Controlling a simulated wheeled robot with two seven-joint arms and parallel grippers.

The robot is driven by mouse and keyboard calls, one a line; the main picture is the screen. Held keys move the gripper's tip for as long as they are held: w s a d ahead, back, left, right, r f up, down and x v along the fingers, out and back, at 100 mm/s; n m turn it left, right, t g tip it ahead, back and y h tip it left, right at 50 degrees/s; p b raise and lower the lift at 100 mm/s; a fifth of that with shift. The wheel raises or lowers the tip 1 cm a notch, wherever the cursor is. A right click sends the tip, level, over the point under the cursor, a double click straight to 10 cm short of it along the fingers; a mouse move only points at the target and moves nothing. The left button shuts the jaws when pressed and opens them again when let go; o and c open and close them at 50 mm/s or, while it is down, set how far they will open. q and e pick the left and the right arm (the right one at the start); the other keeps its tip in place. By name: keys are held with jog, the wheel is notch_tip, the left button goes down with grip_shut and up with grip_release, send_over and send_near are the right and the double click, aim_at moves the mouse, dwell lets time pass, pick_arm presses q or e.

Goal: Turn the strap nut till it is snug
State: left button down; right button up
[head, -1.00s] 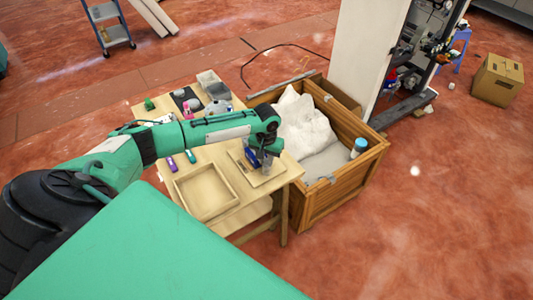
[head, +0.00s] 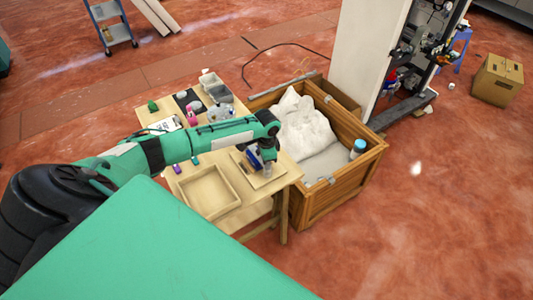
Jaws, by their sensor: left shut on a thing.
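My left gripper (head: 267,172) points down at the right end of the wooden table, over a light wooden board (head: 246,167). It is shut, with its fingertips at a small blue and grey assembly (head: 254,160) on that board. The strap nut is too small and too covered by my wrist to make out on its own; the fingers close where it would sit. My right gripper is not in view.
An empty shallow wooden tray (head: 208,192) lies left of the board. Grey bins (head: 213,86), small bottles and coloured items fill the table's back. A wooden crate (head: 340,186) with a white sack (head: 303,124) and a blue-capped container (head: 358,148) stands close on the right.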

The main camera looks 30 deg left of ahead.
pick_arm(q)
jog(key=shift+m, duration=1.5)
jog(key=c, duration=1.3)
grip_release()
jog(key=shift+r+b, duration=1.35)
jog(key=shift+r, duration=5.55)
